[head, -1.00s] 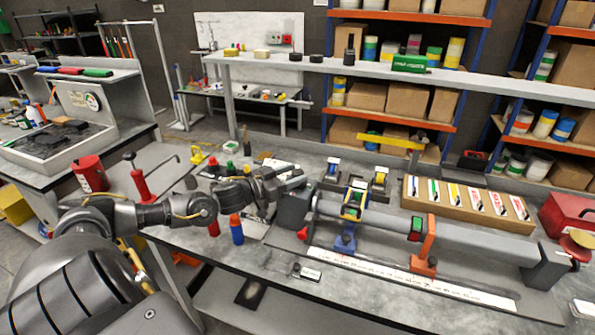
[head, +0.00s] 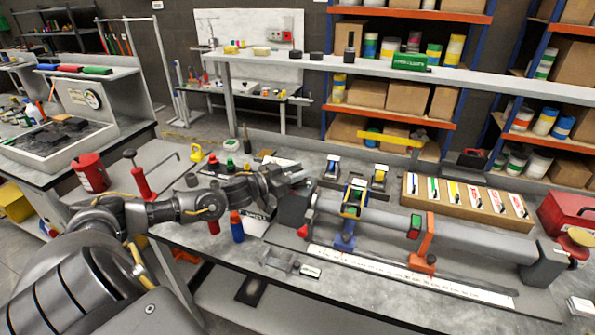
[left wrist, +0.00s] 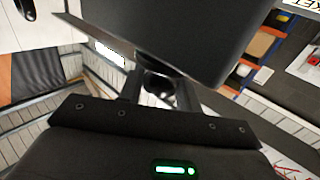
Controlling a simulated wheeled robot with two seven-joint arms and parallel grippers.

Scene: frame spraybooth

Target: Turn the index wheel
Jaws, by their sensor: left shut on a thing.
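A long grey tube fixture (head: 475,246) lies along the bench, with a dark box-shaped head (head: 292,208) at its left end. In the left wrist view the dark box (left wrist: 185,35) fills the upper middle. My left gripper (head: 292,178) is at the left upper side of this box. In the left wrist view its two fingers (left wrist: 158,92) are closed around a small dark round part (left wrist: 157,82) below the box, which looks like the index wheel. Most of the wheel is hidden by the fingers and box. My right gripper is not in view.
A blue support (head: 345,240) and an orange support (head: 424,245) hold the tube. A cardboard tray of cards (head: 465,203) lies behind the tube. A white scale strip (head: 400,276) runs along the front.

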